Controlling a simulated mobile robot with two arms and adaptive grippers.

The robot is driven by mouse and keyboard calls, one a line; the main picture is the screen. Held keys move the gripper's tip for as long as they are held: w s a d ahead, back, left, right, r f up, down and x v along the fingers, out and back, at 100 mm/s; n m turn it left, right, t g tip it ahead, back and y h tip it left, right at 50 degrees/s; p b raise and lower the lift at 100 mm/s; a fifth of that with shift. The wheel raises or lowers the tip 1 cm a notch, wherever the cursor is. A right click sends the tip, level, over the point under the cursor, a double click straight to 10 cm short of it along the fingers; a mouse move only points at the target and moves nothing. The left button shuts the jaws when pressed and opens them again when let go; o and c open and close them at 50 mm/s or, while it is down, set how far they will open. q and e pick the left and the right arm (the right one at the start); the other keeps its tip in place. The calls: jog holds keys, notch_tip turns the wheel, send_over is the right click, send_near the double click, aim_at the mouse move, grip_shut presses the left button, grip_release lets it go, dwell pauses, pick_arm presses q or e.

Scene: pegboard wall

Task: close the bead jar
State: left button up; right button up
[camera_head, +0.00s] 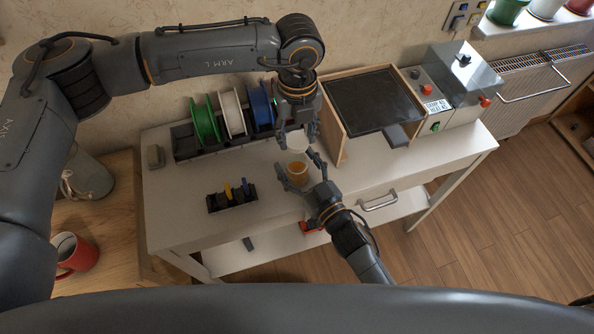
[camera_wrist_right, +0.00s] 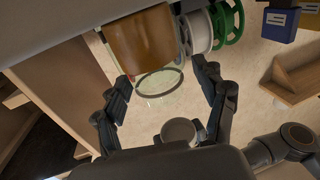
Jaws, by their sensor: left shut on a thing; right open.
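The bead jar (camera_head: 297,173) has amber contents and stands near the front edge of the white bench. It also shows in the right wrist view (camera_wrist_right: 143,45), which appears upside down, with a clear upper part and a dark open rim. My left gripper (camera_head: 294,128) is shut on the pale round lid (camera_head: 298,141), held above the jar and apart from it. The lid also shows in the right wrist view (camera_wrist_right: 179,131). My right gripper (camera_head: 299,172) is open, with its fingers on either side of the jar; contact cannot be told.
Green, white and blue spools (camera_head: 232,113) stand behind to the left. A wooden box with a dark top (camera_head: 336,135) is close on the right, beside a metal machine (camera_head: 466,72). A small black rack (camera_head: 217,206) stands front left. Bare bench lies around the jar.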

grip_shut()
pick_arm(q)
send_over(297, 155)
jog(key=s, duration=0.2)
jog(key=shift+w+f, duration=0.1)
jog(key=shift+f, duration=2.4)
jog(key=shift+f, duration=0.1)
jog(key=shift+f, duration=0.75)
jog(key=shift+f, duration=0.35)
